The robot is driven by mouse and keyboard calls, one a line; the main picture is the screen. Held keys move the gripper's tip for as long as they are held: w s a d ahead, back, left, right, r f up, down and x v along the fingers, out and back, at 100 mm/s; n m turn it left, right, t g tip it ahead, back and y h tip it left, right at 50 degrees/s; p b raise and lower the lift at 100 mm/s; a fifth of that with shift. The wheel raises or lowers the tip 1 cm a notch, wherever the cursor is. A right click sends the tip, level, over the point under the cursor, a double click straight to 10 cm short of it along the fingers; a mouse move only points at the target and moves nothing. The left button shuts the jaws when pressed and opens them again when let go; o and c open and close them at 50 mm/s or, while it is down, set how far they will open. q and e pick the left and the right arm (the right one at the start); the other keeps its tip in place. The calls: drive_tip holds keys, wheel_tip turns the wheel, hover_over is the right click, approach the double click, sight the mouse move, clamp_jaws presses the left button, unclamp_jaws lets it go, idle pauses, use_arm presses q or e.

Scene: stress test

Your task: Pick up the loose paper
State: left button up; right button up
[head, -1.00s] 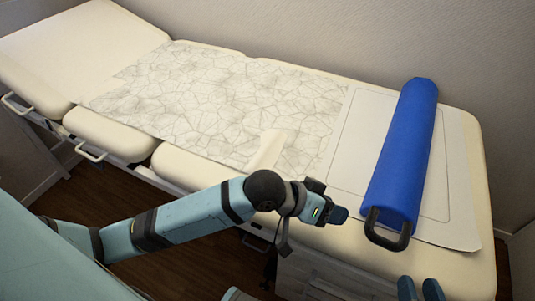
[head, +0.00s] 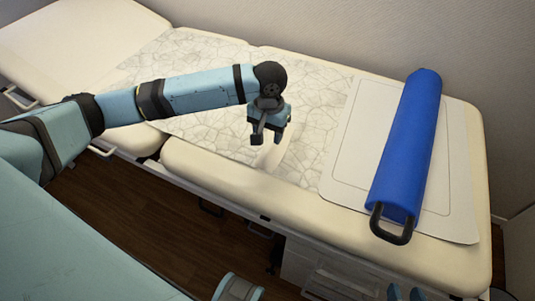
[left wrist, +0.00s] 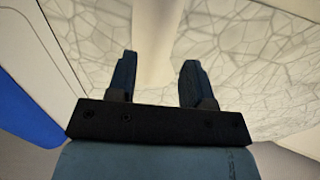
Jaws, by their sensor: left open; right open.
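The loose paper (head: 318,105) is a pale crinkled sheet lying along the middle of the padded table. A smooth curled flap (head: 272,156) of it stands up near the table's front edge. My left gripper (head: 267,138) is open over this flap, fingers pointing down. In the left wrist view the paper (left wrist: 250,60) fills the right side, and the flap (left wrist: 155,45) shows between and beyond the two open fingers (left wrist: 156,80); contact cannot be told. My right gripper (head: 405,294) shows only its fingertips at the bottom edge, open and empty, away from the paper.
A blue roll (head: 408,150) with a black handle lies on a flat white sheet (head: 455,190) at the table's right end. The cream padded table (head: 230,183) has metal side handles on its front. A wall stands behind it.

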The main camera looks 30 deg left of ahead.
sight(266, 152)
use_arm(q)
drive_tip(key=shift+f+b, duration=0.3)
drive_tip(key=shift+f, duration=1.25)
drive_tip(key=f, duration=0.1)
drive_tip(key=f+b, duration=0.1)
drive_tip(key=f, duration=0.1)
drive_tip(key=shift+s+a+f+b, duration=0.15)
drive_tip(key=shift+a+f+b, duration=0.15)
drive_tip(key=shift+b, duration=0.05)
drive_tip(key=shift+f, duration=0.55)
drive_tip(key=shift+r, duration=0.1)
drive_tip(key=c, duration=0.7)
clamp_jaws()
use_arm(e)
drive_tip(key=shift+w+a+r+t+y, duration=0.15)
drive_tip(key=shift+w+a+t+y, duration=0.15)
drive_tip(key=shift+a+y, duration=0.1)
